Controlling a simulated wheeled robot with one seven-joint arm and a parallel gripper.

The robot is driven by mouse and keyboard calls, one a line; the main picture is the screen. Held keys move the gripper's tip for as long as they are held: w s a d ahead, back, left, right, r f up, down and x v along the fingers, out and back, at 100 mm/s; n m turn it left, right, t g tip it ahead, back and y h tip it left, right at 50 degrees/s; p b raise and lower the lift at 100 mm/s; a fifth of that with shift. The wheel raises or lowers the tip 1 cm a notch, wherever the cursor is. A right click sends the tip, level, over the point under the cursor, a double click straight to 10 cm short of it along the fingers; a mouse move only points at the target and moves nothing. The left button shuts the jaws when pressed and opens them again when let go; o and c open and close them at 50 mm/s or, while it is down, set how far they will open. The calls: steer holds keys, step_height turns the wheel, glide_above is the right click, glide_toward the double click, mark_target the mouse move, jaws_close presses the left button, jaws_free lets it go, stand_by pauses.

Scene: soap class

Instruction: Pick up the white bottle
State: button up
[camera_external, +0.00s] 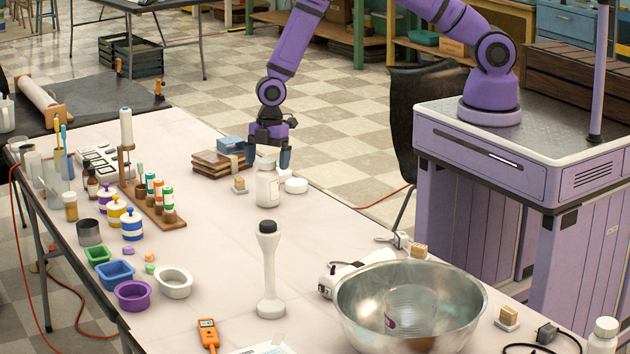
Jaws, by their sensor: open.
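A white bottle (267,187) with a white cap stands upright on the table, right of the middle of its far part. My gripper (268,156) points down just behind and above the bottle, with its blue fingers apart. The bottle's top overlaps the fingers in this view, so I cannot tell whether they touch it. A second white bottle (604,337) shows in part at the bottom right corner.
A stack of brown slabs (215,163) and a white round lid (296,186) lie close to the bottle. A white stick blender (269,270) and a large metal bowl (350,297) stand nearer. The table's middle (225,240) is clear.

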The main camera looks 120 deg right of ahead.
mark_target(266, 172)
steer(key=f, duration=0.3)
steer(key=shift+w+a+f, duration=0.2)
steer(key=shift+w+f, duration=0.05)
steer(key=shift+f, duration=0.1)
steer(key=shift+c, duration=0.2)
steer(key=c, duration=1.1)
steer(key=shift+r, duration=0.15)
